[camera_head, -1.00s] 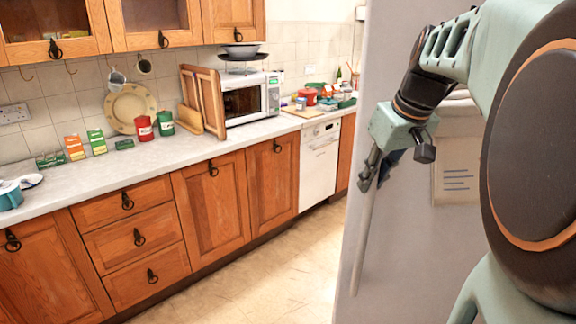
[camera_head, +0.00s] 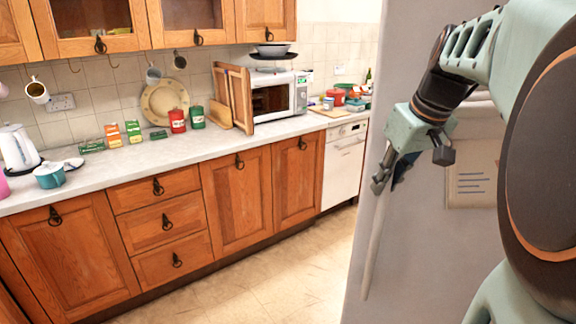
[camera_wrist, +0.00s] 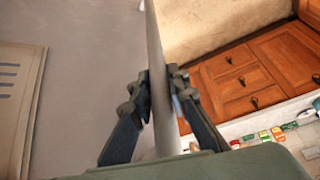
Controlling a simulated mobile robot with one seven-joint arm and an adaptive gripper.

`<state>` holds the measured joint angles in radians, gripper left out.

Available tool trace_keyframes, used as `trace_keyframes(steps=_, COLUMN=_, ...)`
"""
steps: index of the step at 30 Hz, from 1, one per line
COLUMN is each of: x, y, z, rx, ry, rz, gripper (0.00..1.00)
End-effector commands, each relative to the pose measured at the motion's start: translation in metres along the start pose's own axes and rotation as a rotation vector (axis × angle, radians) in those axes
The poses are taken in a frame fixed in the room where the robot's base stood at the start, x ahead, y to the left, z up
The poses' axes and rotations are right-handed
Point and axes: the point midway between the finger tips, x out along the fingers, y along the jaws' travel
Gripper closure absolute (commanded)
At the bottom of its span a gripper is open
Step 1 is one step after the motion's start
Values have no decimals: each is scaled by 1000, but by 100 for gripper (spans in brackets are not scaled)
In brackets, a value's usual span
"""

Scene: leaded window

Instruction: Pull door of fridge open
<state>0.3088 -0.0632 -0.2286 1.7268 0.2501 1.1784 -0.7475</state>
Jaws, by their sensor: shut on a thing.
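The fridge door (camera_head: 412,235) is a large pale grey panel at the right of the head view. In the wrist view the door (camera_wrist: 85,70) fills the left half. A long thin upright handle bar (camera_head: 372,240) runs along its left edge. The bar also shows in the wrist view (camera_wrist: 157,60), passing between my fingers. My gripper (camera_head: 382,180) is shut on the bar in its upper part; in the wrist view the fingers (camera_wrist: 160,92) are on both sides of it. My arm hides part of the door. I cannot see the inside of the fridge.
Wooden cabinets (camera_head: 235,198) and a pale counter (camera_head: 160,152) run along the left and back. A microwave (camera_head: 280,95), a kettle (camera_head: 17,148) and tins stand on the counter. The tiled floor (camera_head: 290,272) is clear between the cabinets and the door. A paper sheet (camera_head: 472,180) is on the door.

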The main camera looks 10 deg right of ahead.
Motion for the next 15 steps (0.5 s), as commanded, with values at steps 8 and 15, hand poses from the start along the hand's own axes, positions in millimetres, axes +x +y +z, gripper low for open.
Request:
trace_keyframes(steps=8, x=0, y=0, z=0, rx=-1, ry=1, rz=0, gripper=78)
trace_keyframes(steps=15, x=0, y=0, z=0, rx=-1, ry=0, rz=0, gripper=67)
